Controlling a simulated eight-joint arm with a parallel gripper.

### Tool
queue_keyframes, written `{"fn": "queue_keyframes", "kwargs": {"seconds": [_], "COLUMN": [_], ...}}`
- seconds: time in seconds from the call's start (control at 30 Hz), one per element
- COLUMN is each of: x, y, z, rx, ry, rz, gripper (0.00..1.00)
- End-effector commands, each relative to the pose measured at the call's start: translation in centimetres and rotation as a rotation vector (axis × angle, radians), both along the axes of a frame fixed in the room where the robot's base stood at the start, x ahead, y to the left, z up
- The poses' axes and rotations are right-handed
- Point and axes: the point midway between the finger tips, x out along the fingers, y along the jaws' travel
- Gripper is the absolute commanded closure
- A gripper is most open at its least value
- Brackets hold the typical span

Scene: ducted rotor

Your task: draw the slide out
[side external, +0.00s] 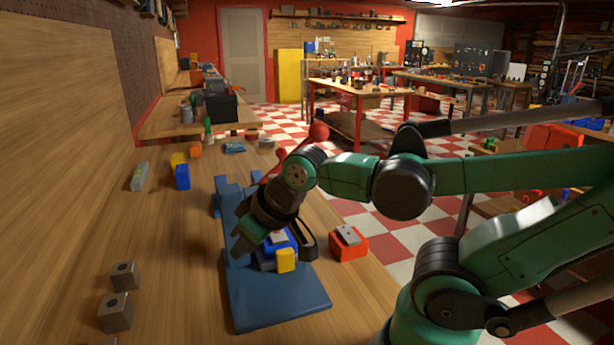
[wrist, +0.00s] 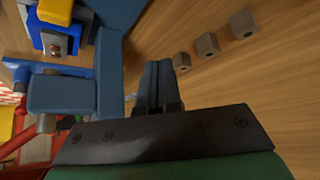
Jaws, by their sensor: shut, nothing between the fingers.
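A blue press-like stand (side external: 280,300) stands on the wooden bench, with a flat base plate and an upright. Low on it is a blue slide-like block with a yellow end piece (side external: 286,260); I take this for the slide. In the wrist view the yellow piece (wrist: 55,10) and blue block sit at the upper left, beside a silver part. My gripper (side external: 240,252) is over the stand, left of the yellow piece. In the wrist view its fingers (wrist: 158,72) are together and empty, apart from the yellow piece. My gripper hides part of the stand.
A red lever with a ball (side external: 319,131) rises behind my wrist. A red block (side external: 348,243) with a grey top sits right of the stand. Metal blocks (side external: 115,310) stand at the front left. Small blue and yellow pieces (side external: 182,177) lie farther back. The bench's left middle is clear.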

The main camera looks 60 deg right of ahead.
Motion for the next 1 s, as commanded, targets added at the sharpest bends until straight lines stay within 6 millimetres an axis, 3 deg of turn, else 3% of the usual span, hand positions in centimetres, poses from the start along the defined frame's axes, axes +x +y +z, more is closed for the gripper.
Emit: {"fn": "queue_keyframes", "kwargs": {"seconds": [0.3,0.47,0.6,0.8,1.0], "x": [0.0,0.2,0.7,1.1,0.6], "y": [0.0,-0.5,-2.7,-7.5,-10.9], "z": [0.0,-0.1,-0.6,-2.8,-5.0], "rx": [0.000,0.008,0.048,0.146,0.221], "ry": [0.000,0.024,0.134,0.371,0.537], "rz": [0.000,-0.030,-0.167,-0.474,-0.695], "gripper": [1.00,0.57,0.21,0.21,0.21]}}
